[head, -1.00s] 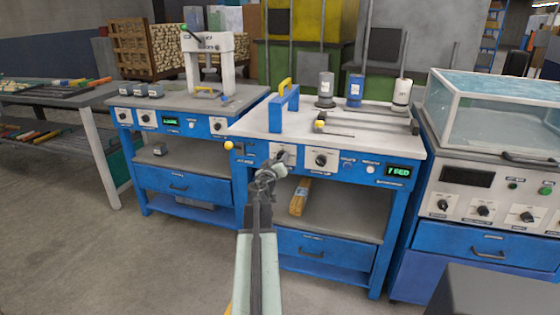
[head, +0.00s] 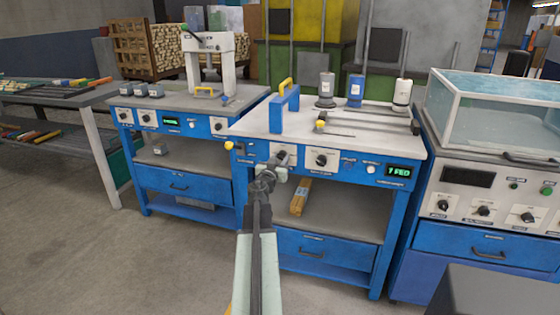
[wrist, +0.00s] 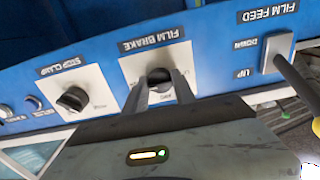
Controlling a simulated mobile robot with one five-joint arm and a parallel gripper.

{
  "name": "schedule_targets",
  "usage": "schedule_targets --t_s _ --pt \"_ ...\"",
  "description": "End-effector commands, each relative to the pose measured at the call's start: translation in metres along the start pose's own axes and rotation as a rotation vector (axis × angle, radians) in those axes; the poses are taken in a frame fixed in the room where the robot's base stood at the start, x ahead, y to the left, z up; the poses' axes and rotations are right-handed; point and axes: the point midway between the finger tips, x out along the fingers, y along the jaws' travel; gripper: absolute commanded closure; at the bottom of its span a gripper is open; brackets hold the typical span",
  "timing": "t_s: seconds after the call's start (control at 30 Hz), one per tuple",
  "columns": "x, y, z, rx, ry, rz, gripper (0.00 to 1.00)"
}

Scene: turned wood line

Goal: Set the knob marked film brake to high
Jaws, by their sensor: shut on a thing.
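The film brake knob is a dark round knob (wrist: 159,78) on a white plate under the label FILM BRAKE, which reads upside down in the wrist view. My gripper (wrist: 163,90) has a finger on each side of the knob and is shut on it. In the head view my gripper (head: 277,164) is at the front panel of the middle blue bench and hides much of the knob. The plate's small setting words are partly covered by my fingers, so I cannot tell the knob's setting.
The STOP CLAMP knob (wrist: 73,99) sits on its own plate beside it. A wooden block (head: 299,197) lies on the shelf below.

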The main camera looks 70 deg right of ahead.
Motion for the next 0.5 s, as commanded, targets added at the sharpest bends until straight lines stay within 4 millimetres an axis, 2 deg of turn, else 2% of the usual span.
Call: schedule_targets --t_s 0.33,0.37,0.4,0.5 --pt "0.0007 0.0003 -0.0002 0.003 0.000 0.001 1.00" --pt "0.0007 0.0003 -0.0001 0.003 0.000 0.001 0.60" --pt "0.0006 0.0002 -0.0001 0.003 0.000 0.001 0.49" --pt "0.0004 0.0001 -0.0001 0.003 0.000 0.000 0.46"
